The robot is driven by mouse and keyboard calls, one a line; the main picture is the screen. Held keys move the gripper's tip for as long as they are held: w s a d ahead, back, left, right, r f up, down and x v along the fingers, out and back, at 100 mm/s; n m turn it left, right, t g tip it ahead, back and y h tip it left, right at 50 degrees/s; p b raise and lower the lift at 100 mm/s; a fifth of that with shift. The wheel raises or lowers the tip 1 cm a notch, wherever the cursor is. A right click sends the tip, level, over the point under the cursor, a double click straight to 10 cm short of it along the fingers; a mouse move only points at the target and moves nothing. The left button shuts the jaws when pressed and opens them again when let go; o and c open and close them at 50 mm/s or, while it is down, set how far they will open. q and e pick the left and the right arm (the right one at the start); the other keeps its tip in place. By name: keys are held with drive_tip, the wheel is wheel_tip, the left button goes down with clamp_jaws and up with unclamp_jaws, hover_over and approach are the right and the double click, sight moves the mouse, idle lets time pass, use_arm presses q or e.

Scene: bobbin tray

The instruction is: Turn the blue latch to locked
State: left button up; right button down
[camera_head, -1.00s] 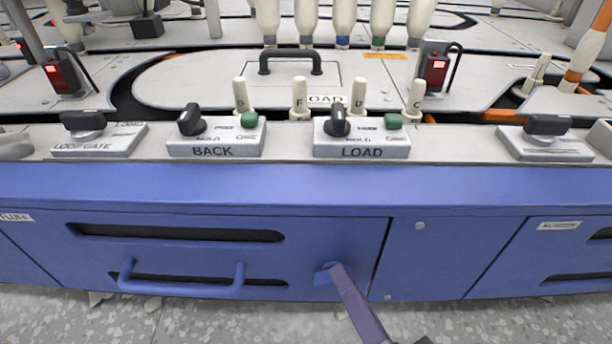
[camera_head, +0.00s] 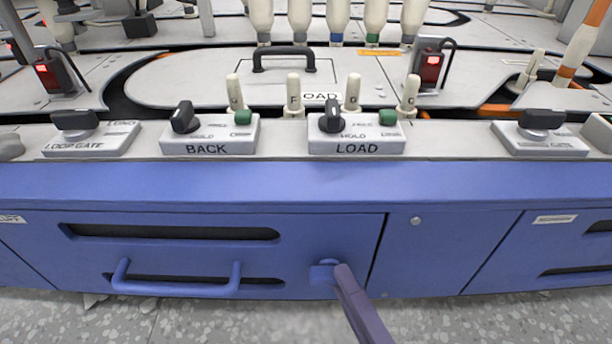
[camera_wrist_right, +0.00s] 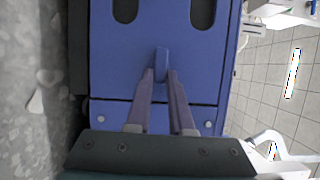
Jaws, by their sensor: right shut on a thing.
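The blue latch (camera_head: 322,273) sits on the right part of a blue drawer front, below the machine's top edge. It also shows in the right wrist view (camera_wrist_right: 161,62), between my fingertips. My right gripper (camera_head: 341,270) reaches up to it from the lower right. In the right wrist view the right gripper (camera_wrist_right: 160,76) has its two purple fingers closed on the latch, one on each side. The fingers hide part of the latch in the head view. My left gripper is in neither view.
A blue bar handle (camera_head: 178,286) is left of the latch, with dark slots (camera_head: 170,232) above it. A plain blue panel (camera_head: 420,255) is to the right. LOAD (camera_head: 357,148) and BACK (camera_head: 207,149) switch boxes stand on the ledge above. Speckled floor lies below.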

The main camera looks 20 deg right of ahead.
idle(0.3)
drive_tip(key=c, duration=0.8)
unclamp_jaws()
drive_tip(key=s+d+p, duration=0.1)
drive_tip(key=s, duration=0.9)
drive_tip(key=shift+w+d, duration=0.1)
